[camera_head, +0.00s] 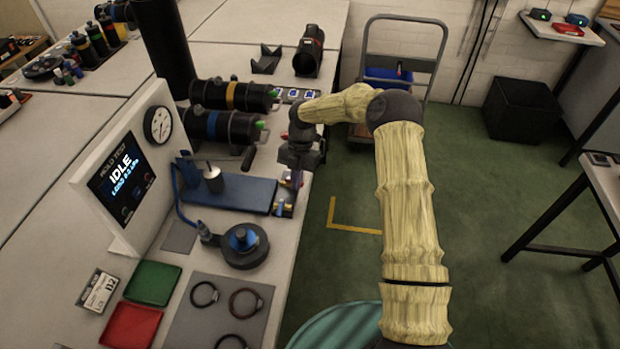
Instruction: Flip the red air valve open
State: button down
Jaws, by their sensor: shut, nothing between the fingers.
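A blue test fixture (228,192) lies on the bench with a grey metal cylinder (213,180) standing on its plate. A small brass-and-blue fitting (285,208) sits at the fixture's right end, at the bench edge. A narrow reddish-purple upright sliver, perhaps the red valve lever, shows just above this fitting, beside my fingers. My gripper (297,178) points down over the fixture's right end, close above the fitting. Its fingers are shut with nothing seen between them. The gripper hides most of the valve. I cannot tell whether it touches the lever or how the lever stands.
A white panel with an "IDLE" screen (122,178) and gauge stands left of the fixture. Two black cylinders (235,95) lie behind it. A round black device (245,245), a green tray (152,283) and a red tray (131,325) are in front. Open floor lies right.

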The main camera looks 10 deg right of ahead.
jog(key=shift+w+a, duration=0.5)
jog(key=shift+a, duration=0.15)
jog(key=shift+s+a, duration=0.1)
jog(key=shift+a, duration=0.05)
jog(key=shift+s+a, duration=0.15)
jog(key=s, duration=0.2)
jog(key=s+a, duration=0.1)
jog(key=shift+s+a+r, duration=0.1)
jog(key=shift+r, duration=0.2)
jog(key=b+v, duration=0.1)
jog(key=v, duration=0.8)
jog(key=shift+w+r, duration=0.15)
jog(key=shift+w, duration=0.15)
